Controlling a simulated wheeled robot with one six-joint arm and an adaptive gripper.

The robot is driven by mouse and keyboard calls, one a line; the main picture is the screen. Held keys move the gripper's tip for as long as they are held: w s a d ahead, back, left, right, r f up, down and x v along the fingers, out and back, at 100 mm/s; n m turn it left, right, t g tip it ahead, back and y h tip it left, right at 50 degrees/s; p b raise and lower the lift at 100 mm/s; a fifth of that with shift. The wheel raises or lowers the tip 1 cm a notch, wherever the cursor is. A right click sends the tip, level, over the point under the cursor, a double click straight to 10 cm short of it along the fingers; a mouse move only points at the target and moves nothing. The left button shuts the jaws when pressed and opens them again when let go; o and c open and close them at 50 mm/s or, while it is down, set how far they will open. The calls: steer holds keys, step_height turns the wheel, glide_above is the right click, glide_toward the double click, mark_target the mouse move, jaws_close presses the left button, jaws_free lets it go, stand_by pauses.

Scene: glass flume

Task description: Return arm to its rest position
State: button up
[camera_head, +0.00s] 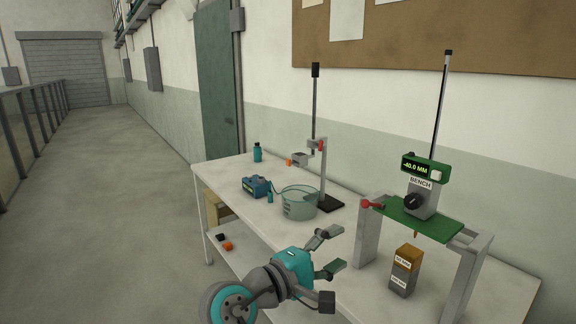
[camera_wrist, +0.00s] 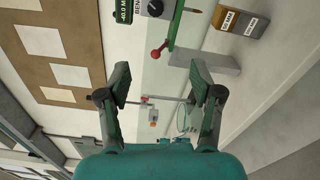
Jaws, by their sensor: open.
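My gripper (camera_head: 330,252) is in the lower middle of the head view, over the front part of the bench (camera_head: 235,176). Its two fingers stand apart with nothing between them. In the wrist view my gripper (camera_wrist: 164,88) also shows its fingers spread wide and empty. My arm reaches in from the bottom of the head view. The gripper is apart from the glass bowl (camera_head: 298,207) behind it and from the green gauge stand (camera_head: 422,216) to its right.
A block with a brown top (camera_head: 404,272) stands under the gauge stand. A railing (camera_head: 35,115) lines the left side. The grey floor (camera_head: 110,200) between is clear.

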step_height(320, 180, down, 10)
steer(key=d+n+t+y, duration=0.2)
steer(key=s+d+f+t+y, duration=0.1)
steer(key=s+d+f+y, duration=0.15)
steer(key=s+f, duration=0.4)
steer(key=s+d+f+n+y, duration=0.1)
steer(key=s+f+y, duration=0.25)
steer(key=f, duration=0.55)
steer(key=s+d+f+t+y, duration=0.1)
steer(key=s+d+f+y, duration=0.2)
steer(key=f, duration=0.5)
steer(key=s+f+m+y, duration=0.2)
steer(key=s, duration=0.7)
steer(key=s+f+m+y, duration=0.2)
steer(key=s, duration=0.6)
steer(key=s+r+m, duration=0.4)
steer(key=s, duration=0.4)
steer(key=s+d+r+m, duration=0.1)
steer(key=s+r+m, duration=0.3)
steer(key=s, duration=0.5)
steer(key=shift+r+m+h, duration=0.3)
steer(key=shift+r+m, duration=0.1)
